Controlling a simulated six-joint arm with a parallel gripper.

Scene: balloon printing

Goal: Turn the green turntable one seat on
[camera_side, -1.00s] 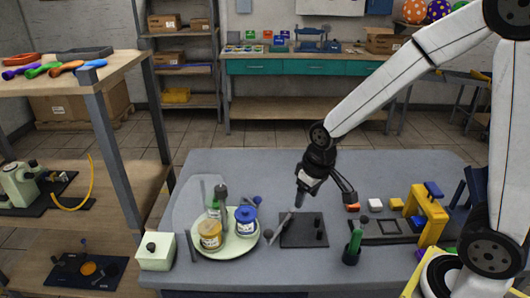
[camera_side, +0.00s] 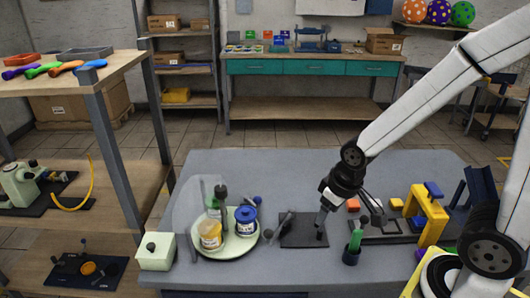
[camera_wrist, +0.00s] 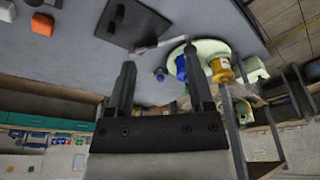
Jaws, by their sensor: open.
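The pale green turntable (camera_side: 238,248) is a round plate at the left of the grey table. A yellow jar (camera_side: 211,235) stands at its front left, a blue-lidded jar (camera_side: 245,220) at its right, and a partly hidden green item (camera_side: 213,207) behind. In the wrist view the turntable (camera_wrist: 212,46) shows at upper right, beyond my gripper, with the blue jar (camera_wrist: 181,68) partly behind a finger and the yellow jar (camera_wrist: 221,70) beside it. My gripper (camera_side: 349,222) is open and empty, well right of the turntable, above the table by the dark pad.
A dark square pad (camera_side: 303,231) lies between turntable and gripper, with a grey rod-like tool (camera_side: 281,224) at its left edge. A pale green box (camera_side: 156,250) stands left of the turntable. A dark cup with a green tool (camera_side: 353,247) and a yellow frame (camera_side: 431,213) stand right. The table's back is clear.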

